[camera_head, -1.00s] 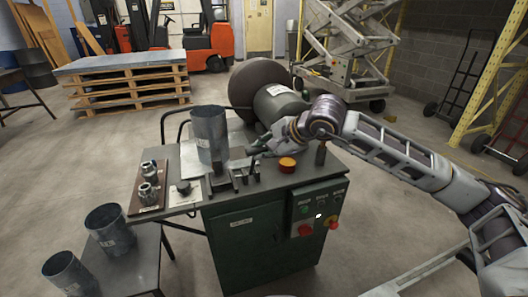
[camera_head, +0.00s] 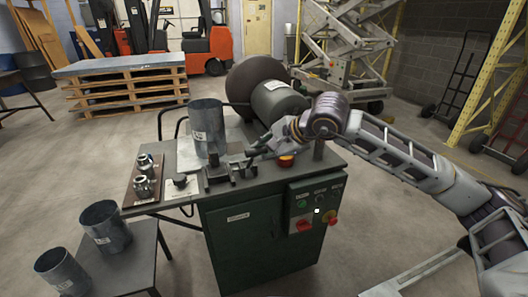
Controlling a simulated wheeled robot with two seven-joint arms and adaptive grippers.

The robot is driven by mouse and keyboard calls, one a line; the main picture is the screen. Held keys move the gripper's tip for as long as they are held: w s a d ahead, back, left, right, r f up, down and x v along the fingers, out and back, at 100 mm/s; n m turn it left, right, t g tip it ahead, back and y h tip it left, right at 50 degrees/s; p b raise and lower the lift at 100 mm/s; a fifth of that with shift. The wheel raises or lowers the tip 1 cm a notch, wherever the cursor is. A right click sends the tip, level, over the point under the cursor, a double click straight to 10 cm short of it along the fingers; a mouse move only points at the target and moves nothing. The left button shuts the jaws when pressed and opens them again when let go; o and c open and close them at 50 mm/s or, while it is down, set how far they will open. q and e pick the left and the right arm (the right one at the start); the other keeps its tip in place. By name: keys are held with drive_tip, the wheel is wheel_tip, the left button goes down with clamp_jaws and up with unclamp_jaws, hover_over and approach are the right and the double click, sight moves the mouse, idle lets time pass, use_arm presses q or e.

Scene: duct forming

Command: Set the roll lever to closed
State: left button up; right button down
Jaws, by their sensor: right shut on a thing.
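The forming machine is a dark green cabinet (camera_head: 262,238) with a grey top. My right gripper (camera_head: 252,154) reaches in from the right, low over the machine top, beside the black fixture (camera_head: 226,171). It is shut on a small dark part there, which appears to be the roll lever; the fingers mostly hide it, and its exact angle cannot be told. A grey sheet-metal duct (camera_head: 207,130) stands upright just left of the fixture. My left gripper is not in view.
An orange-red button (camera_head: 286,161) sits under my right wrist, with a dark upright handle (camera_head: 318,148) right of it. Metal fittings (camera_head: 145,178) stand on a board at the left. Two ducts (camera_head: 106,226) (camera_head: 61,271) stand on a lower table. A large motor (camera_head: 278,101) is behind.

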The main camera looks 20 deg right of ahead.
drive_tip(key=shift+s+f, duration=0.15)
drive_tip(key=shift+f, duration=0.1)
drive_tip(key=c, duration=1.3)
unclamp_jaws()
drive_tip(key=shift+r, duration=0.1)
drive_tip(key=shift+r, duration=0.1)
drive_tip(key=shift+r, duration=4.9)
drive_tip(key=shift+f, duration=0.1)
